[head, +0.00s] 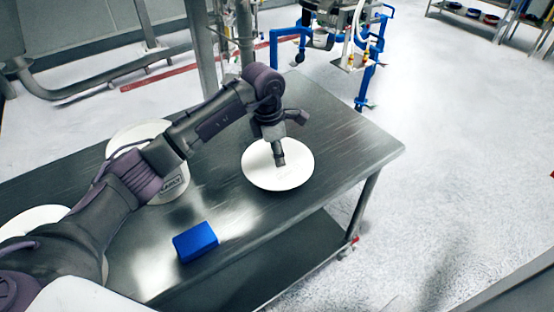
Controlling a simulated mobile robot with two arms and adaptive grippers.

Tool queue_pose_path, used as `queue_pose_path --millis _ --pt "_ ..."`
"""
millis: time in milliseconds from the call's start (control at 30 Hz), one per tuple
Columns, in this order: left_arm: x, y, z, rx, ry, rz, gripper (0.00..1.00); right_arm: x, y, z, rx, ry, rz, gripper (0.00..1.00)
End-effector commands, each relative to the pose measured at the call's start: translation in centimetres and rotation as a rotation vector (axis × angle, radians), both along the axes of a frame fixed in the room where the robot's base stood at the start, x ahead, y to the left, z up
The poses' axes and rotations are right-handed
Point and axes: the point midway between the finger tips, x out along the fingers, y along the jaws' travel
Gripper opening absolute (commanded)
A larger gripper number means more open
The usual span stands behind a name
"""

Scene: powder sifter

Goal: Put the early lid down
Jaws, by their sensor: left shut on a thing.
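A round white lid (294,175) is at the right part of the metal table, seen from above. Faint marks show on its top, too small to read. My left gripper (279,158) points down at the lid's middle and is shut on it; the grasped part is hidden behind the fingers. I cannot tell whether the lid touches the table or is just above it. My right gripper is not in view.
The metal table (340,132) has bare room right of the lid. A blue block (195,242) sits near the front edge. Blue-framed equipment (290,36) stands behind.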

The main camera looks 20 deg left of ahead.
Motion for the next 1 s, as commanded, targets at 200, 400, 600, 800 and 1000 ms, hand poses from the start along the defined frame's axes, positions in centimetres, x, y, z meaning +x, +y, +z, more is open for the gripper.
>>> queue_pose_path --millis 200,400,600,800,1000 --pt "0.2 0.4 -1.4 -0.001 0.003 0.001 0.0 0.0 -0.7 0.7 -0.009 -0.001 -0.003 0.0" --pt "0.2 0.4 -4.0 0.0 0.002 0.001 0.0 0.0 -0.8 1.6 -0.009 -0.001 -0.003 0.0" --pt "0.2 0.4 -4.3 0.0 -0.001 0.0 0.0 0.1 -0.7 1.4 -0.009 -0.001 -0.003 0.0" --pt "0.2 0.4 -4.6 0.0 -0.001 0.0 0.36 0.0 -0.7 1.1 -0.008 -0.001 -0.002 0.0" --pt "0.2 0.4 -4.6 0.0 -0.001 0.0 0.58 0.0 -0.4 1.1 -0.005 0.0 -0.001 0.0"
